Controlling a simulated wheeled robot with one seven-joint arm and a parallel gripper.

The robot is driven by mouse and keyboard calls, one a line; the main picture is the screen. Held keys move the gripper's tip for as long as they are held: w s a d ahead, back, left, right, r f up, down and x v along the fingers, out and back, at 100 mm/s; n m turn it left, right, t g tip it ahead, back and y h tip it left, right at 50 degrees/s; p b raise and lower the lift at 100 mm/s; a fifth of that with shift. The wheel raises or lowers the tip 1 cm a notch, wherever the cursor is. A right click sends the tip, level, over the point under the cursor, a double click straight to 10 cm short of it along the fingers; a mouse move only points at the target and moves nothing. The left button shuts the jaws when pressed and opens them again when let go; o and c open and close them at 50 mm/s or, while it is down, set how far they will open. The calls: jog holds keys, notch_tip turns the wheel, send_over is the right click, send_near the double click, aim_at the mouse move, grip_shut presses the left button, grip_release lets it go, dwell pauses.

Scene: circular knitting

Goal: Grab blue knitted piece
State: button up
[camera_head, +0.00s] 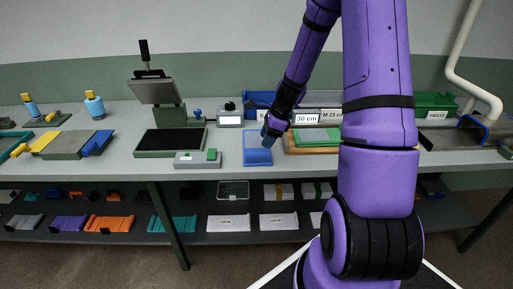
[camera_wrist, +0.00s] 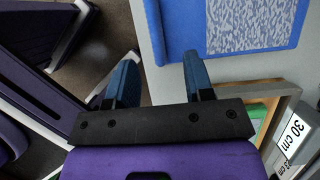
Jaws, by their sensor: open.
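A blue-and-white mottled piece (camera_wrist: 250,22), which looks like the knitted piece, lies inside a plain blue border (camera_wrist: 182,28) at the top of the wrist view. In the head view a blue rectangle (camera_head: 257,156) lies near the table's front edge; its mottling is too small to make out there. My gripper (camera_wrist: 160,60) has its two blue fingers apart with nothing between them. The fingers point toward the near edge of the blue area, with the right finger close to it. In the head view my gripper (camera_head: 269,133) is just above the rectangle's upper right part.
A wooden-edged tray (camera_wrist: 275,90) with a green insert and a "30 cm" label (camera_wrist: 297,128) is close on the right. A grey box with a green button (camera_head: 197,159) and a dark-plated press (camera_head: 170,143) stand left. The shelf below holds several coloured parts.

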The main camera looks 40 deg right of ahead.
aim_at(258, 153)
jog(key=shift+a+x, duration=0.15)
jog(key=shift+x, duration=1.65)
jog(key=shift+a+x, duration=0.2)
jog(key=shift+x, duration=1.6)
jog(key=shift+s, duration=0.15)
grip_shut()
